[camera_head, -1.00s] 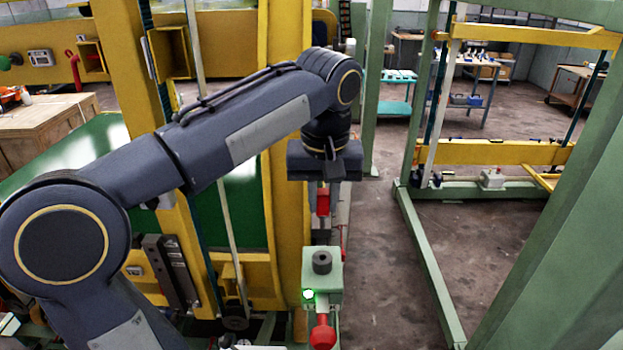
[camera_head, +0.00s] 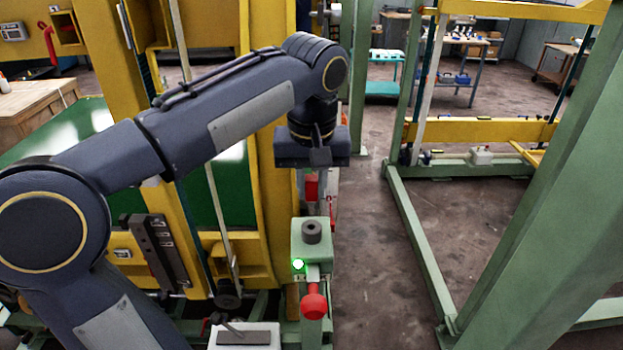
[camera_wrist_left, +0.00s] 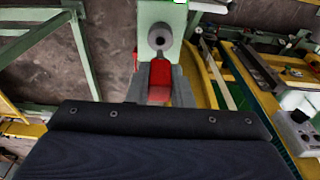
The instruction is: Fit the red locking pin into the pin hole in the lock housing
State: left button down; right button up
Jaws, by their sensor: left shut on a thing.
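My left gripper (camera_head: 312,170) is shut on the red locking pin (camera_head: 312,188), which hangs below the dark gripper body. The red pin (camera_wrist_left: 160,82) also shows between the grey fingers in the left wrist view. The lock housing (camera_head: 322,262) is a pale green box with a dark round collar (camera_head: 311,232) on top. In the left wrist view the collar's pin hole (camera_wrist_left: 160,40) faces the camera, just beyond the pin. My right gripper is out of view.
A green lamp (camera_head: 298,264) glows on the housing's front, and a red ball knob (camera_head: 314,303) sits below it. A yellow frame (camera_head: 275,150) stands close on the left. Open floor (camera_head: 380,270) lies to the right, before a green frame (camera_head: 425,260).

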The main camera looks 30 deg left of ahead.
aim_at(311, 202)
pick_arm(q)
jog(key=shift+f+b, duration=0.5)
jog(key=shift+f, duration=0.55)
jog(key=shift+p, duration=0.55)
dwell(0.8)
jog(key=shift+f+b, duration=1.5)
jog(key=shift+f, duration=0.6)
jog(key=c, duration=1.2)
grip_release()
jog(key=shift+r, duration=0.1)
jog(key=r, duration=0.7)
jog(key=shift+s+d+r, duration=0.25)
jog(key=shift+s+r, duration=0.1)
jog(key=shift+s, duration=0.05)
